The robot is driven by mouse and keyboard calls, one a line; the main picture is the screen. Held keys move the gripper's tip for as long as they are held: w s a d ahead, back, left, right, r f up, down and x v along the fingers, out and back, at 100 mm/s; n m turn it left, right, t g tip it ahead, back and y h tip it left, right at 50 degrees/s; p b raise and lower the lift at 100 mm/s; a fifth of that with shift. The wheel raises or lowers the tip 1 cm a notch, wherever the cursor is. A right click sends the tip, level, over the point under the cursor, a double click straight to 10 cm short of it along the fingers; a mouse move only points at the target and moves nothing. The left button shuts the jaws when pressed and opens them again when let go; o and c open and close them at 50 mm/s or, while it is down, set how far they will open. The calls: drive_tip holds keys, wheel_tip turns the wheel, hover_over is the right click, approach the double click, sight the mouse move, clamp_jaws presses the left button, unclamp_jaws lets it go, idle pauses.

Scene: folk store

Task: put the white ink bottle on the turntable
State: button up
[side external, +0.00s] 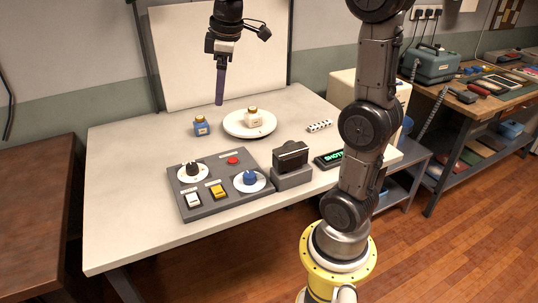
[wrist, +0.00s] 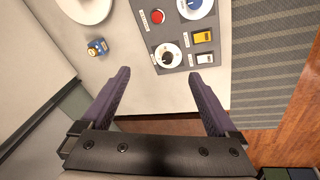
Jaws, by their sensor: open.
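The white ink bottle (side external: 254,118), with a tan cap, stands upright on the round white turntable (side external: 238,130) towards the back of the table. My gripper (side external: 220,102) is raised above the table, up and left of the bottle in the side view, and does not touch it. In the wrist view my gripper (wrist: 159,74) has its two purple fingers spread wide with nothing between them. Part of the turntable (wrist: 85,9) shows at the top left of the wrist view; the white bottle is outside that view.
A grey control panel (side external: 220,184) with knobs and switches lies in front. A camera on a grey block (side external: 291,162) and a white power strip (side external: 319,126) are to the right. The table's left side is clear.

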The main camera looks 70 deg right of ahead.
drive_tip(key=s+a+f+m+t, duration=0.1)
drive_tip(key=s+a+f+m, duration=0.1)
drive_tip(key=s+a, duration=0.5)
drive_tip(key=s+a+f+m+t+y, duration=0.1)
drive_tip(key=s+a+f+m, duration=0.1)
drive_tip(key=s+a+f, duration=0.3)
drive_tip(key=s+a, duration=0.2)
drive_tip(key=s, duration=0.2)
drive_tip(key=shift+s+a+t, duration=0.35)
drive_tip(key=shift+s+t, duration=0.05)
